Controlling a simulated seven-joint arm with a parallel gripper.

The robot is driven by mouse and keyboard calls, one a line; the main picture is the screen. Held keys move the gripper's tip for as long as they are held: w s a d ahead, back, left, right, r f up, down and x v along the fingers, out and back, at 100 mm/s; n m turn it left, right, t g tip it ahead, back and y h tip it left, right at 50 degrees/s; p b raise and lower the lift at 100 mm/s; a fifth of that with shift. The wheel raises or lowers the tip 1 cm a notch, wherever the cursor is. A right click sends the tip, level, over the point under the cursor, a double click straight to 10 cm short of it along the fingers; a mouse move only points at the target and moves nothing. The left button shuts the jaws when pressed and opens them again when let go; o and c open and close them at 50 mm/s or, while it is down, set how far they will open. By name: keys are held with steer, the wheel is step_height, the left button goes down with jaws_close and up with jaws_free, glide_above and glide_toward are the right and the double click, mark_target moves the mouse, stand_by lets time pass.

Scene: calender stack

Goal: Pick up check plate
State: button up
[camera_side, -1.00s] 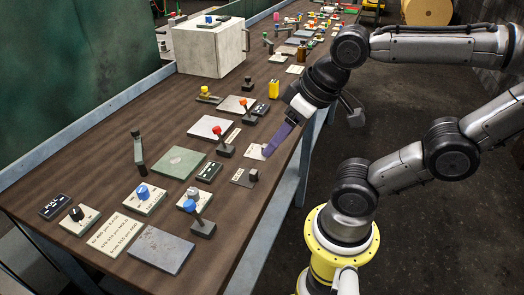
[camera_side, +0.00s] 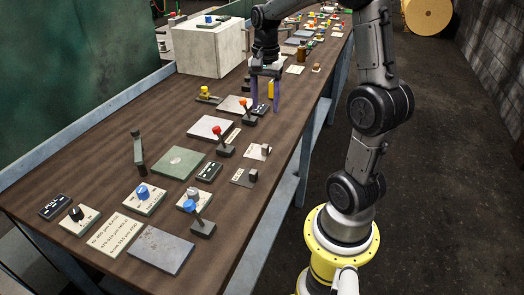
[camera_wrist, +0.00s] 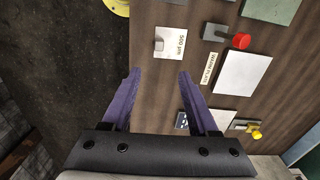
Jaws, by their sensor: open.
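Which piece is the check plate I cannot tell. A small card marked "500 µm" (camera_side: 257,152) with a grey block (camera_side: 265,149) lies near the table's right edge; the card also shows in the wrist view (camera_wrist: 176,43). Flat plates include a pale plate (camera_side: 209,127), a green plate (camera_side: 180,161) and a worn grey plate (camera_side: 160,249) at the front. My gripper (camera_side: 266,107) points down, open and empty, farther back along the right edge than the card. In the wrist view my gripper's purple fingers (camera_wrist: 158,75) are spread with only table between their tips.
Levers with red (camera_side: 217,130), orange (camera_side: 243,103) and yellow (camera_side: 205,91) knobs stand among the plates. A yellow container (camera_side: 271,88) is close behind my gripper. A pale box (camera_side: 210,47) stands at the back left. Bare wood (camera_side: 90,175) lies at left.

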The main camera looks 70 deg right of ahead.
glide_above(265, 146)
steer(key=f, duration=0.8)
steer(key=shift+w+d+f, duration=0.1)
steer(key=shift+d, duration=0.25)
steer(key=shift+a+f, duration=0.15)
steer(key=shift+f, duration=1.2)
steer(key=shift+a+f, duration=0.1)
steer(key=shift+f, duration=1.2)
jaws_close()
